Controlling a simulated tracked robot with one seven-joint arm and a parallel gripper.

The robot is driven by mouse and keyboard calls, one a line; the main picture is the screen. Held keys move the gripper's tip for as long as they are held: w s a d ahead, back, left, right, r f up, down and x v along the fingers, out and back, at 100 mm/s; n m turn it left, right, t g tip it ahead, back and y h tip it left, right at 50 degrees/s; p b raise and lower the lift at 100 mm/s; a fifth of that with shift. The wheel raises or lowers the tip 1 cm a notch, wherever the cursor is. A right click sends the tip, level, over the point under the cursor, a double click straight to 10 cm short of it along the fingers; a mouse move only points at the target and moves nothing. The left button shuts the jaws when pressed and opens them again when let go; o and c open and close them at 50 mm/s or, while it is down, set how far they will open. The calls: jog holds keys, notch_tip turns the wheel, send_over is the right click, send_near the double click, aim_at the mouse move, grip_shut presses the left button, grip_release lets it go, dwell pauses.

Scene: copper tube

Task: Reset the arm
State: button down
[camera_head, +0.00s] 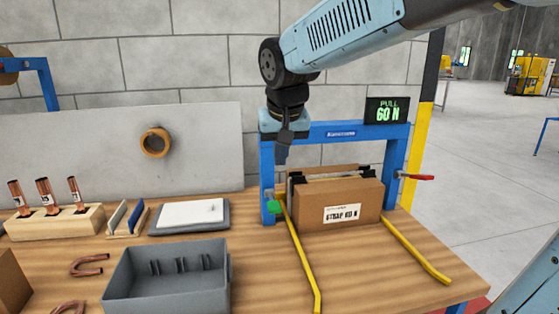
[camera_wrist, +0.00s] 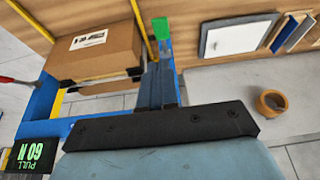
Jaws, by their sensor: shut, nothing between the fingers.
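My gripper (camera_head: 282,157) hangs pointing down in front of the left end of the blue frame's top bar (camera_head: 335,131). Its fingers are together with nothing between them. In the wrist view my gripper (camera_wrist: 157,88) shows as narrow grey fingers against the blue frame. My arm comes in from the upper right and bends down to it. The brown box (camera_head: 345,203) labelled "STRAP 60 N" stands inside the frame, to the right of and below my gripper. A green piece (camera_head: 273,207) is on the lower part of the left post, below the fingertips.
A display (camera_head: 387,111) reads "PULL 60 N". Yellow strips (camera_head: 302,255) extend from the frame over the wooden bench. A grey bin (camera_head: 166,275), copper bends (camera_head: 88,264), a tube rack (camera_head: 55,222) and a white pad (camera_head: 188,214) lie left. A copper ring (camera_head: 156,142) is on the grey panel.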

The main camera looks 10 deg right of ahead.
dwell(0.3)
jog(key=s+d+f+t, duration=0.1)
jog(key=s+d+f, duration=0.3)
jog(key=s+d, duration=1)
jog(key=shift+s+d, duration=0.15)
jog(key=shift+s, duration=0.5)
